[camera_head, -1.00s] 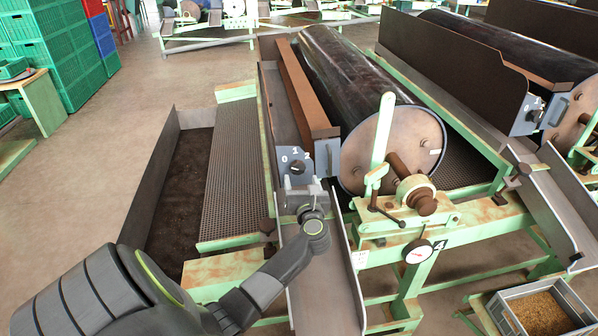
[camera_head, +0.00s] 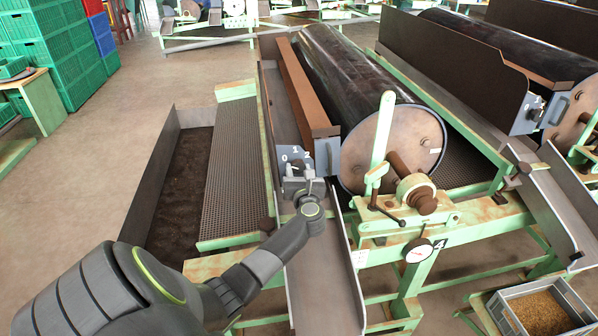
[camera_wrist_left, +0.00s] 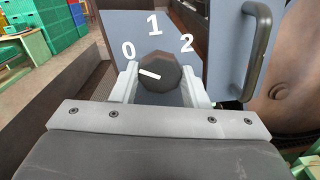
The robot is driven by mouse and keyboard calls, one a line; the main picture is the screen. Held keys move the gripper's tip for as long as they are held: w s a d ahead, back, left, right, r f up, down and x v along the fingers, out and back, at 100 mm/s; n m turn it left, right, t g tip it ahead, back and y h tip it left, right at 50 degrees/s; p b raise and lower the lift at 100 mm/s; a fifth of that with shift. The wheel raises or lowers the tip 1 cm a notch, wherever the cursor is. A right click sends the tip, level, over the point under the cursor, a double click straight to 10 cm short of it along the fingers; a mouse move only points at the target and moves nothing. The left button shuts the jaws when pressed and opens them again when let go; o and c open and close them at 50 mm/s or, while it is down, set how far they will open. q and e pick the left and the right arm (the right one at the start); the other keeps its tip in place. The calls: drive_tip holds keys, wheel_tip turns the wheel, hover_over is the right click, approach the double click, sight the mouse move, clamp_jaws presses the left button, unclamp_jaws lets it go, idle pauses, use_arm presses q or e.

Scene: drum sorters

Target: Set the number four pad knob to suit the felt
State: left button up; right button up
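The machine marked 4 (camera_head: 441,244) has a blue-grey plate (camera_head: 327,156) at the near end of its brown bar, with the numbers 0, 1 and 2. In the left wrist view, the dark faceted knob (camera_wrist_left: 161,82) sits on this plate; its white line points left and slightly up, nearest the 0. My left gripper (camera_head: 303,180) is at the plate. In the left wrist view, its two pale fingers (camera_wrist_left: 161,85) stand either side of the knob, with small gaps seeming to show, so it looks open. No right gripper shows.
The dark drum (camera_head: 350,75) lies behind the plate. A grey handle (camera_wrist_left: 252,50) stands right of the knob in the left wrist view. A grain tray (camera_head: 510,318) is at lower right.

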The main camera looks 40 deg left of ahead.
use_arm(q)
drive_tip(key=shift+c, duration=0.9)
